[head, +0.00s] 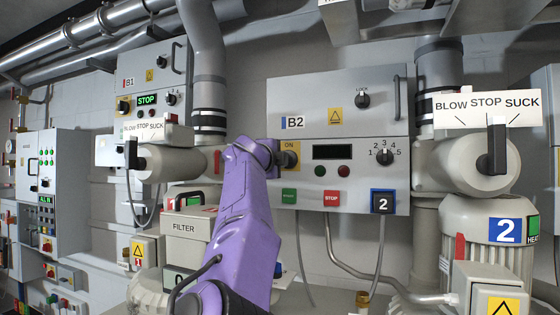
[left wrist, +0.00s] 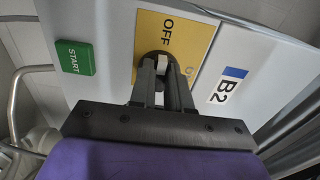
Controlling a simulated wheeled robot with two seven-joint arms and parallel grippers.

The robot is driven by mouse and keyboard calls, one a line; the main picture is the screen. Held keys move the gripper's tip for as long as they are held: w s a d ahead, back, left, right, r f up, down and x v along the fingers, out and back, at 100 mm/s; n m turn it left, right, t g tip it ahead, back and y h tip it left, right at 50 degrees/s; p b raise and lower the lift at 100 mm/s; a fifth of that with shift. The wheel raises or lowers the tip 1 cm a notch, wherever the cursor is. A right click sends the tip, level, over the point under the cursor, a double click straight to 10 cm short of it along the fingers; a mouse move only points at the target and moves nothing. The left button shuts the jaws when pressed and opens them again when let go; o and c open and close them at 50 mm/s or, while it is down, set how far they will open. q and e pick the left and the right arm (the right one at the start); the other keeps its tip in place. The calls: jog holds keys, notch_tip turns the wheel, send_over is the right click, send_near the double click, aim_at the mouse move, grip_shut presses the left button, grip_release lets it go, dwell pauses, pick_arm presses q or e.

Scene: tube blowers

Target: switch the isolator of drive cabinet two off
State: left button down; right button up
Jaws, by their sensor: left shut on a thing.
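Drive cabinet two (head: 340,95), labelled B2, is the grey box on the wall in the middle of the head view. Its isolator sits on a yellow plate (head: 290,146), with ON showing at the top. The left wrist view shows the plate (left wrist: 150,28) with OFF readable and ON partly hidden. My left gripper (head: 282,158) is at the plate, its fingers (left wrist: 163,75) shut on the isolator handle. A pale part of the handle (left wrist: 164,60) shows between the fingers; the rest is hidden, and I cannot tell which mark it points to. My right gripper is out of view.
Below the isolator are a green START button (head: 289,196) and a red STOP button (head: 331,198). A dark display (head: 332,152) and a rotary selector (head: 384,157) are to the right. A blower-two valve lever (head: 497,148) stands further right. Cabinet B1 (head: 150,75) is at left.

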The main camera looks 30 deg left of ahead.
pick_arm(q)
jog(key=shift+w+f, duration=0.1)
jog(key=shift+f, duration=0.15)
jog(key=c, duration=1.3)
grip_release()
jog(key=shift+o, duration=1.1)
jog(key=shift+r, duration=0.15)
jog(key=shift+s, duration=0.25)
jog(key=b+v, duration=0.4)
jog(key=v, duration=0.3)
jog(key=shift+s, duration=0.2)
jog(key=shift+w+a, duration=0.1)
